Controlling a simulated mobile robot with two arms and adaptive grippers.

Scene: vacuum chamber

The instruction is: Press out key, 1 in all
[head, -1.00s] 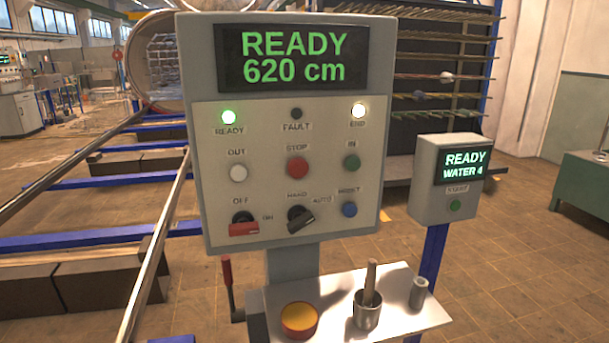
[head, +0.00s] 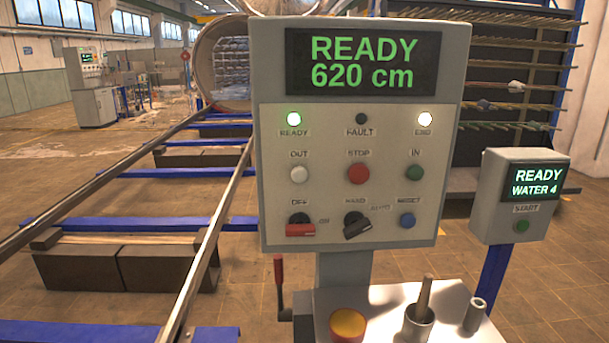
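The white OUT key (head: 300,174) is a round button on the left of the grey control panel (head: 270,215), under its OUT label. Nothing covers it. The red STOP button (head: 358,174) and the green IN button (head: 414,173) sit to its right in the same row. The panel's screen (head: 364,62) reads READY 620 cm in green. The READY lamp (head: 293,119) is lit green and the END lamp (head: 425,119) is lit white. The FAULT lamp (head: 361,119) is dark. Neither of my grippers shows in the head view.
A smaller box (head: 490,205) reading READY WATER 4 stands at right. Rails (head: 215,235) run to the round chamber (head: 222,60) at left.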

